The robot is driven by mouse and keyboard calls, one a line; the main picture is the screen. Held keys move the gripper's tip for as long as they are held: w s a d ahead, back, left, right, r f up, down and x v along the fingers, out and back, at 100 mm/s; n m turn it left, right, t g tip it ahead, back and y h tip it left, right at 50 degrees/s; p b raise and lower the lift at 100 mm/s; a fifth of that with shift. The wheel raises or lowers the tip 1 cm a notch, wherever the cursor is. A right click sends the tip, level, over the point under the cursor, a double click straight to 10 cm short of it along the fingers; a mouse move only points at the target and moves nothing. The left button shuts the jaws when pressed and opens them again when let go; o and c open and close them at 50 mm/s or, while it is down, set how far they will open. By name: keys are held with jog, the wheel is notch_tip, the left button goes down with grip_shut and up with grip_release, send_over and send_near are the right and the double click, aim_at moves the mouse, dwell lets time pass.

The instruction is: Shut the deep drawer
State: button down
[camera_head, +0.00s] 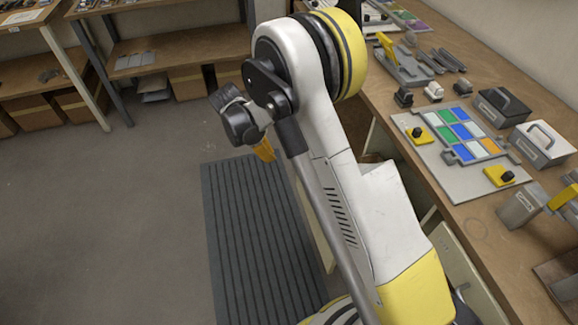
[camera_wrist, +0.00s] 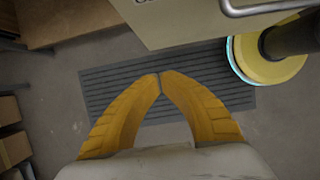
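My gripper's yellow fingers meet at their tips in the wrist view (camera_wrist: 159,76), with nothing seen between them. In the head view my gripper (camera_head: 265,150) hangs above the floor mat, left of the workbench. A cream drawer front (camera_wrist: 190,22) with a metal bar handle (camera_wrist: 265,9) and part of a printed label shows at the top of the wrist view. The fingertips are apart from it in the picture. Most of the drawer is hidden or cut off, so I cannot tell how far it is open. My arm covers much of the bench front in the head view.
A ribbed dark mat (camera_head: 255,240) lies on the floor. The wooden workbench (camera_head: 480,225) at right carries a colour tile board (camera_head: 462,135), grey cases and tools. Shelves with boxes (camera_head: 185,80) stand at the back left. The floor at left is clear.

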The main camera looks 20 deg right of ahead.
jog(key=d+f+b, duration=0.6)
jog(key=d+f, duration=0.1)
jog(key=f, duration=0.2)
jog(key=shift+d+f, duration=0.2)
jog(key=shift+d, duration=0.15)
jog(key=shift+w, duration=0.1)
